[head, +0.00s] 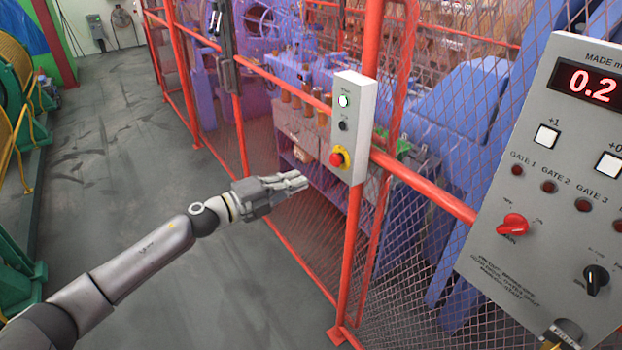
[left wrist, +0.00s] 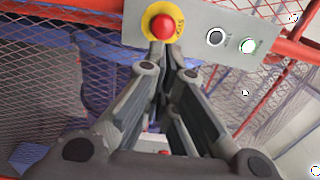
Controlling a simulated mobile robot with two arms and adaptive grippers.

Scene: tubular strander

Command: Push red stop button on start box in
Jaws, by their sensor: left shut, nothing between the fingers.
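The start box (head: 352,125) is a light grey box fixed to the red fence post in the head view. It carries a red stop button (head: 337,158) on a yellow ring near its lower end, a dark button (head: 343,126) and a lit white-green button (head: 344,101) above. In the left wrist view the red stop button (left wrist: 162,28) shows just beyond the fingertips. My left gripper (head: 304,181) is shut and empty, left of and slightly below the button; it also shows in the left wrist view (left wrist: 168,65). Contact cannot be told. My right gripper is not seen.
A grey control panel (head: 540,190) with a red 0.2 display and several knobs stands close at the right. The red fence rail (head: 425,190) and mesh run behind the start box. Grey floor (head: 130,150) is clear at left.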

